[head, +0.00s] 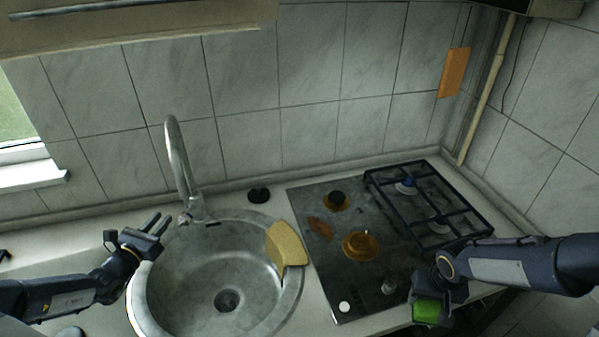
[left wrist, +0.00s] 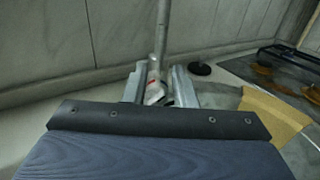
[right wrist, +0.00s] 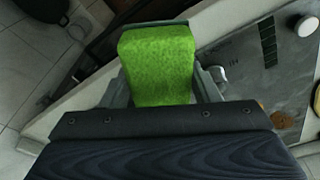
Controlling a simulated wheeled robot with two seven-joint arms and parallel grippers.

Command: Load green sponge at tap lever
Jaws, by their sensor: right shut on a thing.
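The green sponge (right wrist: 157,66) is between the fingers of my right gripper (right wrist: 160,85), which is shut on it. In the head view the sponge (head: 430,312) hangs below my right gripper (head: 438,295), by the front edge of the cooktop. The tap (head: 180,165) rises behind the round sink, and its lever (head: 190,213) is at its base. My left gripper (head: 152,226) is open and empty at the left rim of the sink, left of the tap. In the left wrist view the tap base and lever (left wrist: 156,92) show between the open fingers.
The metal sink (head: 200,270) is empty except for a yellow sponge or cloth (head: 287,245) over its right rim. A dirty cooktop (head: 325,262) with a black grate (head: 420,190) lies to the right. A black plug (head: 258,195) sits behind the sink.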

